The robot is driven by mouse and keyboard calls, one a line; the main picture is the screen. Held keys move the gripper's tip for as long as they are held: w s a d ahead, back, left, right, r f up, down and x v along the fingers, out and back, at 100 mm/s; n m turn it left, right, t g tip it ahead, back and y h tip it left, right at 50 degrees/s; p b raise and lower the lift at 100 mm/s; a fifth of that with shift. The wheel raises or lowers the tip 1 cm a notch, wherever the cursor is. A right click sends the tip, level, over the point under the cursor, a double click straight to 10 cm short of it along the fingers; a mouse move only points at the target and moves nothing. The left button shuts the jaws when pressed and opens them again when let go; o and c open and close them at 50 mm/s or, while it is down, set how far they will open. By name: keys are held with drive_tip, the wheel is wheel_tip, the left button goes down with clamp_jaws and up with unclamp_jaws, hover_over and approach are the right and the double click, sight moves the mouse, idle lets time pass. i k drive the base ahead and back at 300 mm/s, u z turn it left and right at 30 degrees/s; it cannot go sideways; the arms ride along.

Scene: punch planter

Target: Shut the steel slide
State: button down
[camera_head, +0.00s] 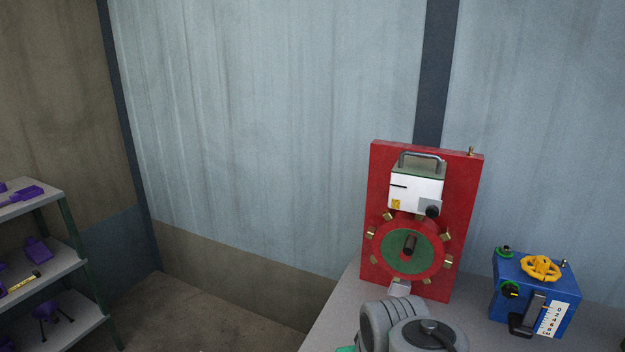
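A red upright panel (375,220) stands on the grey table. A white box (414,188) with a green top and a bent grey handle (423,157) is mounted on its upper part. A small grey plate (427,205) with a black knob (432,211) is at the box's lower right. I cannot tell for certain which grey part is the steel slide, or how far open it is. Below is a red and green wheel (393,254) with brass blocks round it and a dark central knob.
A shelf (45,263) with purple items stands far left, with open floor between.

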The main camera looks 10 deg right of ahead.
sight(432, 208)
drive_tip(key=u, duration=2.25)
drive_tip(key=k, duration=0.9)
drive_tip(key=z, duration=1.35)
drive_tip(key=i, duration=0.5)
drive_tip(key=u, duration=0.05)
